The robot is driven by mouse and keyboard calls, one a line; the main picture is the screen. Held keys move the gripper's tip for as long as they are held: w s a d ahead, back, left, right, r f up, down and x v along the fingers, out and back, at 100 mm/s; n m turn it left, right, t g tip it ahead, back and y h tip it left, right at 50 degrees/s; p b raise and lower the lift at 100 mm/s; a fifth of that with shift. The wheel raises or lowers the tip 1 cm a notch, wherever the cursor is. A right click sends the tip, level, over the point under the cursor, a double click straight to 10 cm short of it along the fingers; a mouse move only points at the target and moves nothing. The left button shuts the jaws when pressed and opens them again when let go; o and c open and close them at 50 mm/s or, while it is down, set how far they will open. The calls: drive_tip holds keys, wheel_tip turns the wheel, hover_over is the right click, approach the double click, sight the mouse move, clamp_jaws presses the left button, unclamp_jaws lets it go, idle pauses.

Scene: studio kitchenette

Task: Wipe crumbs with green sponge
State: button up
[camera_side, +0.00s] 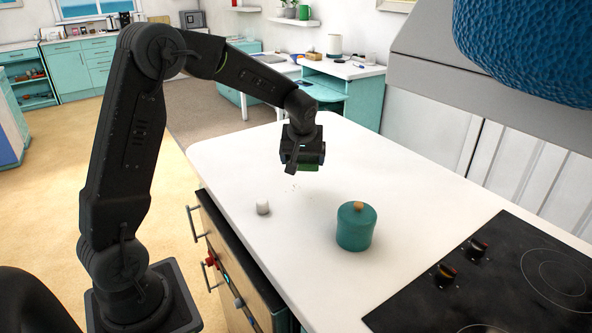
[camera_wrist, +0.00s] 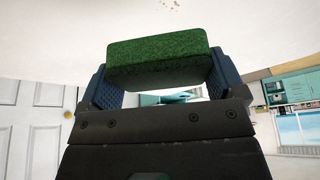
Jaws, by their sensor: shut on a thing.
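My gripper (camera_side: 308,168) is above the white counter (camera_side: 400,185), shut on the green sponge (camera_side: 308,167). In the wrist view the sponge (camera_wrist: 158,60) is a green block between the two blue-grey fingers of my gripper (camera_wrist: 157,80). A few tiny brown crumbs (camera_side: 295,187) lie on the counter just below and to the left of the sponge in the side view. Some crumbs (camera_wrist: 176,4) also show at the top edge of the wrist view. The sponge looks to be held above the counter, but the exact gap is hard to tell.
A teal lidded pot (camera_side: 356,228) with a wooden knob stands right of the crumbs. A black cooktop (camera_side: 500,285) is at the lower right. The counter behind the pot is clear.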

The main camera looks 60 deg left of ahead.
sight(294, 199)
drive_tip(key=shift+w+a+f, duration=0.1)
drive_tip(key=shift+w+a, duration=0.25)
drive_tip(key=shift+w, duration=0.2)
drive_tip(key=shift+w+a, duration=0.3)
drive_tip(key=shift+w, duration=0.25)
drive_tip(key=shift+w+a+f, duration=0.1)
drive_tip(key=shift+w+f, duration=0.05)
drive_tip(key=shift+f, duration=3.9)
drive_tip(key=shift+s, duration=1)
drive_tip(key=shift+c, duration=0.3)
drive_tip(key=shift+s, duration=2.85)
drive_tip(key=shift+d, duration=1)
drive_tip(key=shift+w, duration=2.35)
drive_tip(key=shift+w+r, duration=0.2)
drive_tip(key=shift+w, duration=1.3)
drive_tip(key=shift+d+f, duration=0.2)
drive_tip(key=shift+d, duration=0.9)
drive_tip(key=shift+s+a, duration=0.1)
drive_tip(key=shift+s, duration=3.4)
drive_tip(key=shift+s+r, duration=0.15)
drive_tip(key=shift+r, duration=0.5)
drive_tip(key=shift+s+r, duration=0.15)
drive_tip(key=shift+r, duration=3.3)
